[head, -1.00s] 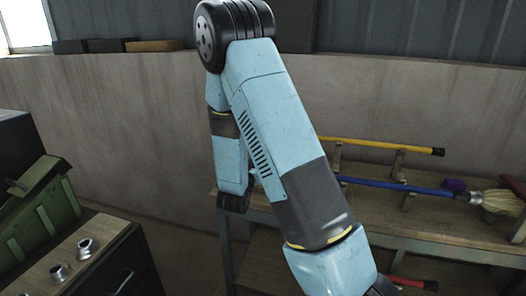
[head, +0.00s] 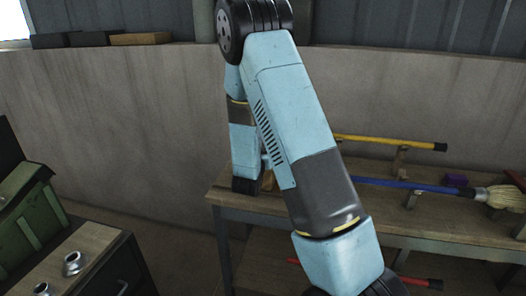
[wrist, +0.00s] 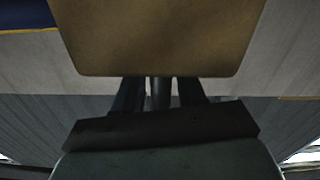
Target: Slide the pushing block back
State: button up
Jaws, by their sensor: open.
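My gripper (head: 245,186) hangs over the left end of the wooden workbench (head: 450,228), mostly hidden by my own arm in the head view. In the wrist view its dark fingers (wrist: 160,92) are apart. A brown, flat-faced wooden piece (wrist: 160,35) with rounded corners fills the top middle of that view, close to the fingers. It may be the pushing block; I cannot tell whether the fingers touch it. A small upright wooden piece (head: 268,180) shows beside the gripper at the bench's left end.
A blue-handled broom (head: 395,184) lies along the bench with its straw head at right, near a purple block (head: 456,180). A yellow pole (head: 390,142) rests behind on wooden supports. A red-handled tool (head: 420,282) is below. A green crate (head: 30,220) and cabinet stand left.

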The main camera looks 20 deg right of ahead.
jog(key=shift+a, duration=0.1)
grip_shut()
jog(key=shift+w, duration=0.1)
dwell(0.5)
